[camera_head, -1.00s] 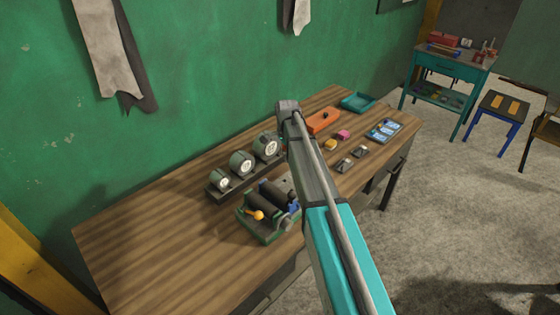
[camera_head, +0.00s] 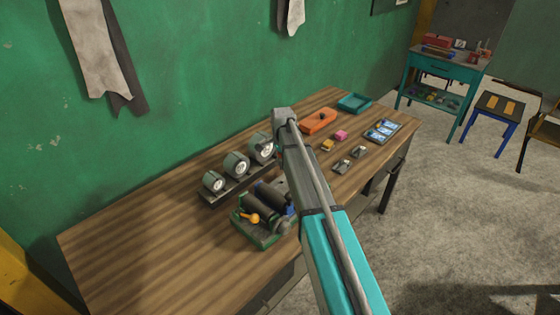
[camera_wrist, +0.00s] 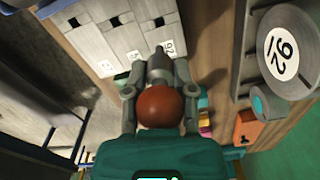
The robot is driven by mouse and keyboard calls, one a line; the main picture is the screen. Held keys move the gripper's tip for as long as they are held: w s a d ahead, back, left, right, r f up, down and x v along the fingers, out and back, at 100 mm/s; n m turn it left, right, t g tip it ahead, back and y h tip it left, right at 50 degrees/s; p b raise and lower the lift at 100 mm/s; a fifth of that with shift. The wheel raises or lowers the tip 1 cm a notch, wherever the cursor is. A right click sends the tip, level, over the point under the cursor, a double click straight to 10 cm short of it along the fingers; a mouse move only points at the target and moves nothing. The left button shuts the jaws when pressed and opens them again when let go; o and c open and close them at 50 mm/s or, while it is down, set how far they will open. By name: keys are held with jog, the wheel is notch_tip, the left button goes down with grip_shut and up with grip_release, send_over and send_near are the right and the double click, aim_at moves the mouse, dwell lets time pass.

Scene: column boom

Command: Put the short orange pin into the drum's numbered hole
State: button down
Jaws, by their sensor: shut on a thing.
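My gripper (camera_wrist: 160,80) shows in the wrist view with its two grey fingers closed on the short orange pin (camera_wrist: 160,106). The pin's round orange-brown end faces the camera, and a grey part beyond it points away. Past the fingers is a grey, slatted surface (camera_wrist: 140,38), apparently the drum, with dark square holes and small white number labels. I cannot tell whether the pin touches it. In the head view a green-framed stand (camera_head: 254,236) with dark rollers and a yellow-orange knob sits on the bench. My arm hides my gripper there.
A rack (camera_head: 212,202) carries three grey cylinders with white faces; a numbered white disc (camera_wrist: 281,52) is close on the right in the wrist view. An orange block (camera_head: 318,121), a teal tray (camera_head: 354,103) and small coloured pieces lie farther along the bench (camera_head: 130,245). Its near left is clear.

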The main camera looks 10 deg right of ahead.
jog(key=shift+f, duration=0.15)
jog(key=shift+f+b, duration=2.85)
jog(key=shift+b, duration=0.1)
jog(key=shift+f+b, duration=1.55)
dwell(0.6)
jog(key=shift+c, duration=1.8)
grip_release()
jog(key=shift+r, duration=0.25)
